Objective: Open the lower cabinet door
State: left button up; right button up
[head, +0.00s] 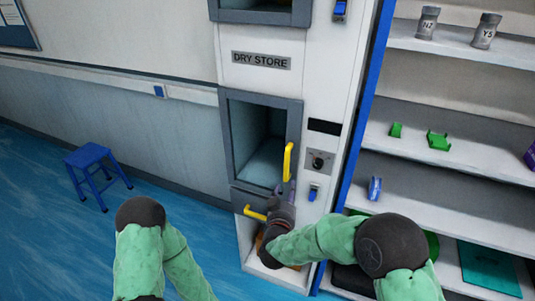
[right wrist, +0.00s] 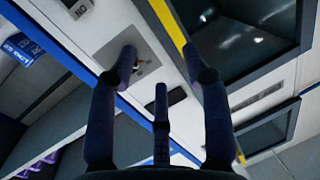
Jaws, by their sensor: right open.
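The lower cabinet door (head: 226,130) is a dark grey frame around a window below the "DRY STORE" label. It looks shut, flush with the white cabinet. An upright yellow handle (head: 288,160) is on its right side. My right gripper (head: 286,190) is at the handle's lower end. In the right wrist view, my right gripper (right wrist: 163,62) has its fingers spread, and the yellow handle (right wrist: 168,22) runs behind or beside the right-hand finger. I cannot tell whether they touch. My left arm shows at the lower left; its gripper is out of view.
A second yellow handle (head: 255,213) lies level below the door, left of my right gripper. A lock plate (head: 319,160) and blue switch (head: 313,193) are to the right. Open shelves (head: 450,165) stand farther right. A blue stool (head: 90,160) stands at the left, with clear floor around it.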

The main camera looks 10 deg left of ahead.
aim_at(288, 166)
jog(key=shift+t, duration=0.3)
jog(key=w, duration=0.3)
jog(key=w+r+b, duration=0.1)
jog(key=w, duration=0.3)
jog(key=w+r, duration=0.1)
jog(key=w, duration=0.3)
jog(key=shift+r, duration=0.15)
grip_shut()
